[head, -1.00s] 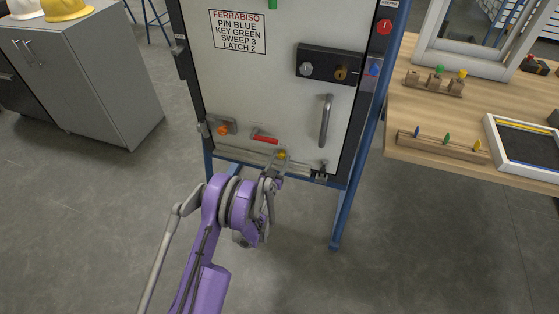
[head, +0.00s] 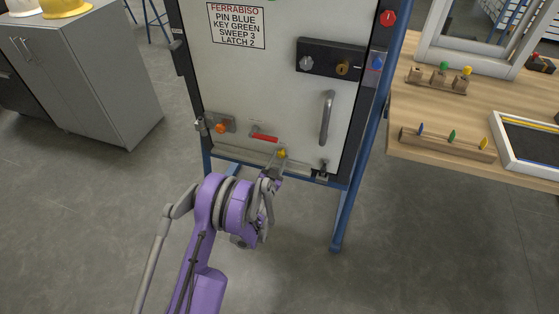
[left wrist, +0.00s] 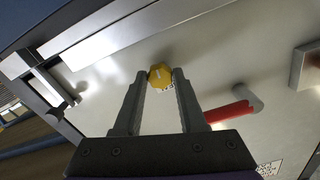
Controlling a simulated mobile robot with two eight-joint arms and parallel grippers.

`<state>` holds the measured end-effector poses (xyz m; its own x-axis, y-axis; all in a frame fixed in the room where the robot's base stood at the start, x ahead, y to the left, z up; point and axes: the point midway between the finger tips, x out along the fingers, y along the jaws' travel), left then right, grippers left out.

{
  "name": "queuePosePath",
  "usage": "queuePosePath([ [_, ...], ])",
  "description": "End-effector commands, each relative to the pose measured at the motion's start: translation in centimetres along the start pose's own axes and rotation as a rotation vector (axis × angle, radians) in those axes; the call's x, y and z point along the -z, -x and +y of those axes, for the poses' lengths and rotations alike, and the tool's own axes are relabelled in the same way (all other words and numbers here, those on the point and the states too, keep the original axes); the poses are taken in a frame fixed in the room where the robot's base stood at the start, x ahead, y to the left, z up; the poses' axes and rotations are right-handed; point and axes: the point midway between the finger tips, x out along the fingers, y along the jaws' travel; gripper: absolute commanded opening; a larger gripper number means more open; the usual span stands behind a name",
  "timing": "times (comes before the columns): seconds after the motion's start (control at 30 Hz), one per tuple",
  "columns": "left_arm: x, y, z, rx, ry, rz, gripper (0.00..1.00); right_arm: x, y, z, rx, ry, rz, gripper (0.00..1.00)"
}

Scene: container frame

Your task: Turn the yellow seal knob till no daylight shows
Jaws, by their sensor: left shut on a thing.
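The yellow seal knob (head: 282,153) sits low on the pale door panel (head: 283,93), near its bottom edge. My left gripper (head: 277,165) reaches up to it from below. In the left wrist view the yellow knob (left wrist: 160,75) lies between the two fingertips of my left gripper (left wrist: 161,78), which are shut on it. The knob has a pale mark on its face and a small printed label beside it. A pale strip (head: 240,151) runs along the door's bottom beside the knob. I cannot tell whether daylight shows under it. My right gripper is out of view.
A red lever (head: 264,137) and an orange knob (head: 222,126) are left of the yellow knob. A vertical handle (head: 326,118) and a small latch (head: 323,170) are to its right. A wooden table (head: 400,145) stands at the right, a grey cabinet (head: 115,90) at the left.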

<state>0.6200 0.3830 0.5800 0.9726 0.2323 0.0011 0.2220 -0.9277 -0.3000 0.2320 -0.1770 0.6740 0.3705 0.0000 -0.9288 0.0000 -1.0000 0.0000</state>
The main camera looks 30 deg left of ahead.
Motion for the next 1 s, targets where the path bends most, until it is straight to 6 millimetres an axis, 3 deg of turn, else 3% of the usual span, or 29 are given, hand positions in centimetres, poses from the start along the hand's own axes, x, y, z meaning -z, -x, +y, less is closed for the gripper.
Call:
queuePosePath([
  [0.13,0.0,0.0,0.0,0.0,0.001,-0.001,0.0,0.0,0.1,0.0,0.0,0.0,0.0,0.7],
  [0.17,0.0,0.0,0.0,0.0,0.001,-0.001,0.46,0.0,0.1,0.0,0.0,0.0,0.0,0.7],
  [0.3,0.0,0.0,0.0,0.0,0.002,-0.001,0.7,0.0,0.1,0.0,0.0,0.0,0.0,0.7],
  [0.67,0.0,0.4,0.0,0.0,0.003,-0.001,0.7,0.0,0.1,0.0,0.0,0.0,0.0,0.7],
  [0.87,0.1,3.5,-0.1,0.0,0.002,-0.001,0.7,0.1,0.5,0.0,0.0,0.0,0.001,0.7],
  [1.0,0.1,6.9,-0.1,0.0,0.002,-0.001,0.7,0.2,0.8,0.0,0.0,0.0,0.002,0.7],
])
